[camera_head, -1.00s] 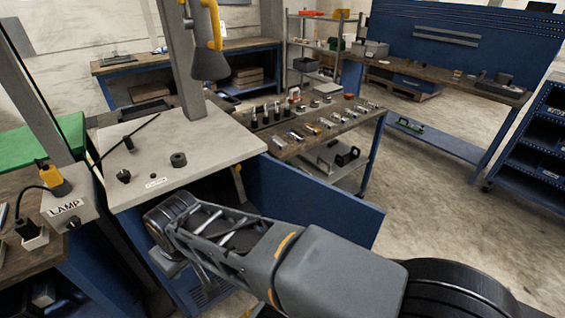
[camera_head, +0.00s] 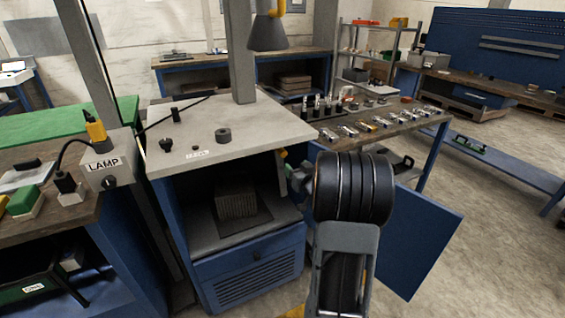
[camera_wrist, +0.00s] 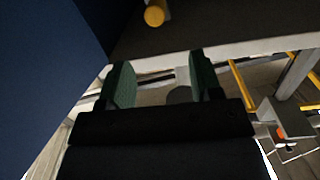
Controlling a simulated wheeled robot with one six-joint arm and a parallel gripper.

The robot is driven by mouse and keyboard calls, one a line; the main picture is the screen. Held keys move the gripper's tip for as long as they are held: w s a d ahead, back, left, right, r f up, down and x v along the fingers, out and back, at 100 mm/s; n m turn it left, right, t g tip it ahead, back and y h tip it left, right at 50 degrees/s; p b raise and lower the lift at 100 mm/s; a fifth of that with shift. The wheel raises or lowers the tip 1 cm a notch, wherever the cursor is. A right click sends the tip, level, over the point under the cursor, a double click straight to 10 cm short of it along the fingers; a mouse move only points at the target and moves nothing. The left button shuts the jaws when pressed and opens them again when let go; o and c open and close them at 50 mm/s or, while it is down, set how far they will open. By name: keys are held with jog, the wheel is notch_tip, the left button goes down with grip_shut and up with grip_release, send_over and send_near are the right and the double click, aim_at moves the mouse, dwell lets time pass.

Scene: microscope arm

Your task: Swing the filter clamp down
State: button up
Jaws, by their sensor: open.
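A small yellow-tipped lever (camera_head: 284,154) sits at the upper right of the open cabinet, just under its top; it looks like the filter clamp, but I cannot tell for sure. A yellow rounded end (camera_wrist: 154,14), probably the same part, shows at the top of the wrist view, under a dark surface. My gripper (camera_wrist: 160,82) is open and empty, with its two green-padded fingers apart. The yellow end lies beyond the fingertips, not touching them. In the head view my arm hides most of the gripper. A grey ribbed block (camera_head: 236,198) stands inside the cabinet.
The blue cabinet door (camera_head: 420,228) stands open on the right, beside my arm. The grey cabinet top (camera_head: 215,120) carries a post and small knobs. A lamp box (camera_head: 108,165) is at left. A tool table (camera_head: 390,132) stands behind; open floor lies at far right.

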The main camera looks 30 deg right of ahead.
aim_at(284, 155)
jog(key=shift+t, duration=0.4)
jog(key=w+d, duration=0.1)
jog(key=w, duration=0.3)
jog(key=w+d+f, duration=0.1)
jog(key=w, duration=0.3)
jog(key=w+d, duration=0.1)
jog(key=w, duration=0.4)
jog(key=shift+w+f, duration=0.1)
jog(key=shift+f, duration=0.05)
jog(key=shift+c, duration=0.3)
jog(key=shift+b, duration=0.3)
grip_shut()
